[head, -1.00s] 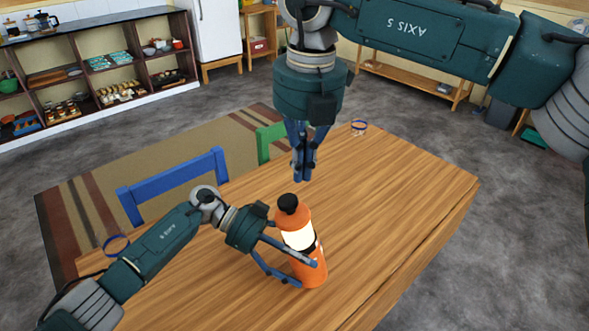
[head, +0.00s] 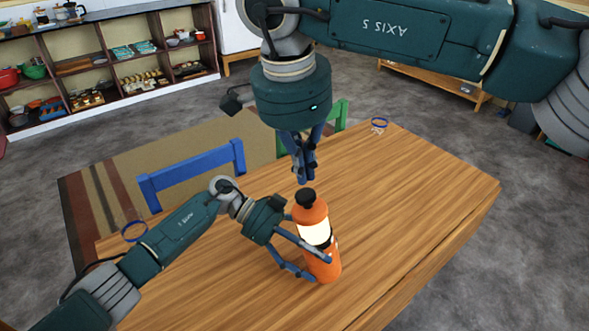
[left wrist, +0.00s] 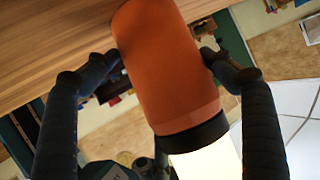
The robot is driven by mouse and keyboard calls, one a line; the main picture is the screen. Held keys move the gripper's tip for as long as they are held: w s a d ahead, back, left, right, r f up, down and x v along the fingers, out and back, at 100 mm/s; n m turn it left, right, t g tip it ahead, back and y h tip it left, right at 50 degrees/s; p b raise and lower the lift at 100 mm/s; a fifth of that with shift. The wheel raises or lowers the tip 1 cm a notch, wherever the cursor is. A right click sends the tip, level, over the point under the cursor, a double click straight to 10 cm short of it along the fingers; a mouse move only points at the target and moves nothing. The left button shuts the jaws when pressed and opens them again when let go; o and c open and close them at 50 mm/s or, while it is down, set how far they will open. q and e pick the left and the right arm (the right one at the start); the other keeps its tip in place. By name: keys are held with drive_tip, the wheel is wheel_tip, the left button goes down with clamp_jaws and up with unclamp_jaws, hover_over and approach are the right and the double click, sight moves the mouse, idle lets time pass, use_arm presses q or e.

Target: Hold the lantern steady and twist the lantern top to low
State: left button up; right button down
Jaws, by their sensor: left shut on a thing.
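The lantern (head: 323,268) is an orange bottle-like body with a glowing white band, an orange top (head: 309,213) and a black knob (head: 305,196). It stands upright on the wooden table (head: 410,190). My left gripper (head: 320,268) is shut around its lower orange body. In the left wrist view the orange body (left wrist: 165,65) lies between both fingers of my left gripper (left wrist: 161,55), with the black ring and white band below it. My right gripper (head: 302,181) points down just above the knob, apparently apart from it. Its fingertips are together and empty.
A blue chair (head: 192,170) and a green chair (head: 340,115) stand at the table's far side. The tabletop right of the lantern is clear. Shelves (head: 110,70) stand behind.

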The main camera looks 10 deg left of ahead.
use_arm(q)
drive_tip(key=shift+s+a+f, duration=0.1)
drive_tip(key=shift+f, duration=0.25)
use_arm(e)
drive_tip(key=n, duration=1.4)
hover_over(310, 214)
drive_tip(key=s+a, duration=0.1)
drive_tip(key=s, duration=0.1)
drive_tip(key=shift+t+h, duration=0.3)
drive_tip(key=shift+t, duration=0.1)
drive_tip(key=shift+f, duration=3.4)
use_arm(q)
drive_tip(key=shift+r, duration=0.1)
use_arm(e)
drive_tip(key=shift+w+a, duration=0.1)
drive_tip(key=shift+w, duration=0.5)
use_arm(q)
drive_tip(key=shift+s, duration=0.1)
use_arm(e)
drive_tip(key=shift+w+d, duration=0.15)
drive_tip(key=shift+d, duration=0.05)
drive_tip(key=shift+s, duration=0.4)
drive_tip(key=w+v, duration=0.1)
drive_tip(key=v, duration=0.5)
drive_tip(key=shift+a, duration=0.3)
